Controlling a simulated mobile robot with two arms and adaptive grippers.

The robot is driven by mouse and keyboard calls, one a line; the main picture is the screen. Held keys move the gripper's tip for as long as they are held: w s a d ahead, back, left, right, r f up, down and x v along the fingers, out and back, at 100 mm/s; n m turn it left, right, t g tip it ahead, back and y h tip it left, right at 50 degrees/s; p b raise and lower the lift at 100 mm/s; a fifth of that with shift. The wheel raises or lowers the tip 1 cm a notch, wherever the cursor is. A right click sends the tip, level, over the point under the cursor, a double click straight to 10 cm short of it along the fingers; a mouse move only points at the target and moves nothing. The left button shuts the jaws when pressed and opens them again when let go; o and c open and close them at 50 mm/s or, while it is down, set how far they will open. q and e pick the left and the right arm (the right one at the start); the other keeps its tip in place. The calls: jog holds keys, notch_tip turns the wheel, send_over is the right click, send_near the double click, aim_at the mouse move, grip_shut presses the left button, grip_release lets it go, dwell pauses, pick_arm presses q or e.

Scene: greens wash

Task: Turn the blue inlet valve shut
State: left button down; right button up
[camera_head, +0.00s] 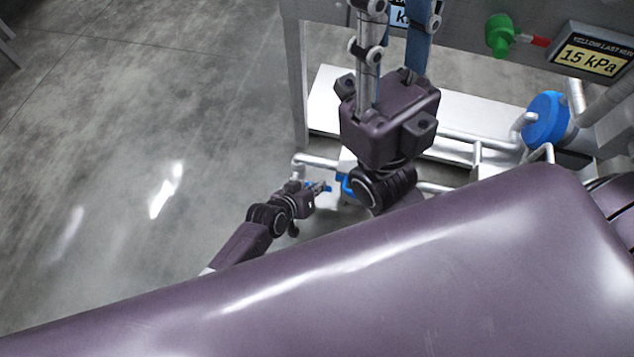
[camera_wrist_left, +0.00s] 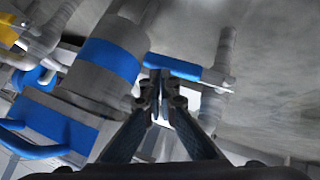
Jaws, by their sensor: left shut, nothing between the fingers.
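The blue inlet valve handle (camera_wrist_left: 188,72) is a flat blue bar on a grey pipe, seen just beyond my left fingertips in the left wrist view. A small blue piece of it (camera_head: 329,187) shows at the fingertips in the head view. My left gripper (camera_head: 318,187) reaches in from the lower left. Its fingers (camera_wrist_left: 160,82) are shut with nothing between them. Their tips overlap the handle in the wrist view; I cannot tell whether they touch it. The valve body is mostly hidden behind the gripper. My right gripper is not in view.
A grey cylinder with a blue band (camera_wrist_left: 108,62) stands left of the fingers in the wrist view. Left floor is clear.

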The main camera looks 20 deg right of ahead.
pick_arm(q)
jog(key=shift+s+f, duration=0.1)
jog(key=shift+f, duration=0.05)
dwell(0.6)
jog(key=v, duration=1.2)
